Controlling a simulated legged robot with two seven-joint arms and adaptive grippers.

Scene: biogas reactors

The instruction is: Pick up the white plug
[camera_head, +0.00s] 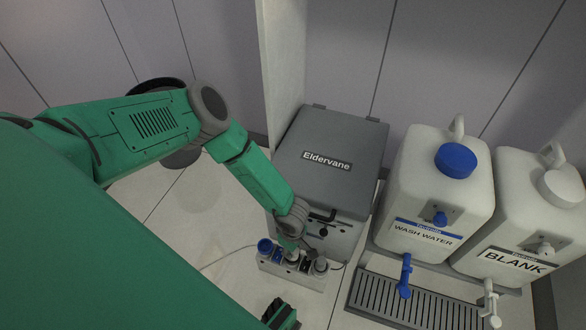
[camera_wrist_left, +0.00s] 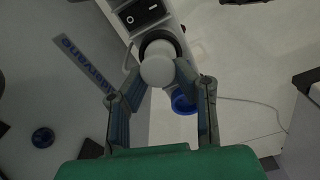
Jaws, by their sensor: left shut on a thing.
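The white plug (camera_wrist_left: 157,71) shows in the left wrist view as a round white cap over a dark round socket. It is in a white socket strip (camera_head: 309,281) on the floor at the foot of the grey Eldervane box. My left gripper (camera_wrist_left: 159,62) has its two fingers shut on the plug from both sides. In the head view my left gripper (camera_head: 291,246) reaches down onto the strip and hides most of the plug. I cannot tell whether the plug is still seated. Part of my right gripper (camera_head: 281,315) shows at the bottom edge; its opening is unclear.
The Eldervane box (camera_head: 330,150) rises behind. White WASH WATER (camera_head: 430,190) and BLANK (camera_head: 530,215) tanks stand right, above a drip grate (camera_head: 410,305).

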